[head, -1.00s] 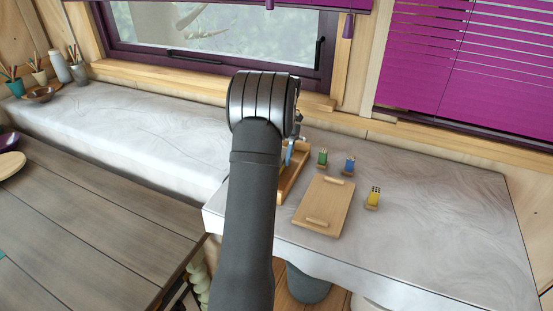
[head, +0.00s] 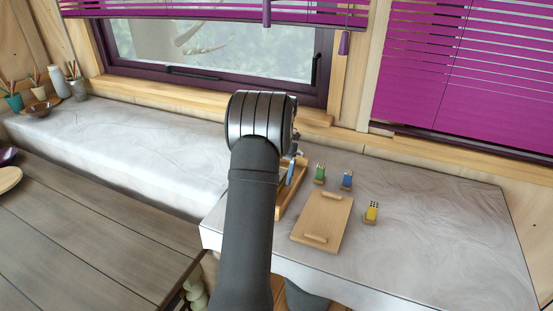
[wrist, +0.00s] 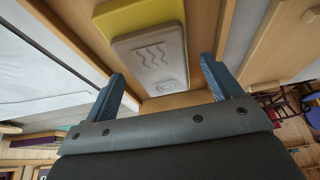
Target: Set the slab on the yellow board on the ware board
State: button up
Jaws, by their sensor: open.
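In the wrist view a pale grey-beige slab (wrist: 155,60) with wavy lines and a spiral mark lies against a yellow board (wrist: 140,17), inside a wooden tray. My gripper (wrist: 162,67) is open, its two blue fingers on either side of the slab's near end. I cannot tell whether they touch it. In the head view the ware board (head: 323,222), light wood with two raised handles, lies on the grey counter right of my gripper. The arm hides the slab and yellow board there.
The wooden tray (head: 283,208) stands left of the ware board, partly behind my arm. Small green (head: 319,173), blue (head: 347,179) and yellow (head: 371,212) holders stand around the ware board. The counter's right side is clear.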

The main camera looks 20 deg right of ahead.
jog(key=v, duration=1.1)
jog(key=shift+r, duration=0.2)
jog(key=x, duration=1.2)
jog(key=shift+f, duration=0.2)
notch_tip(320, 180, up, 2)
jog(key=shift+d+r, duration=0.1)
jog(key=shift+r, duration=0.65)
jog(key=shift+f, duration=0.1)
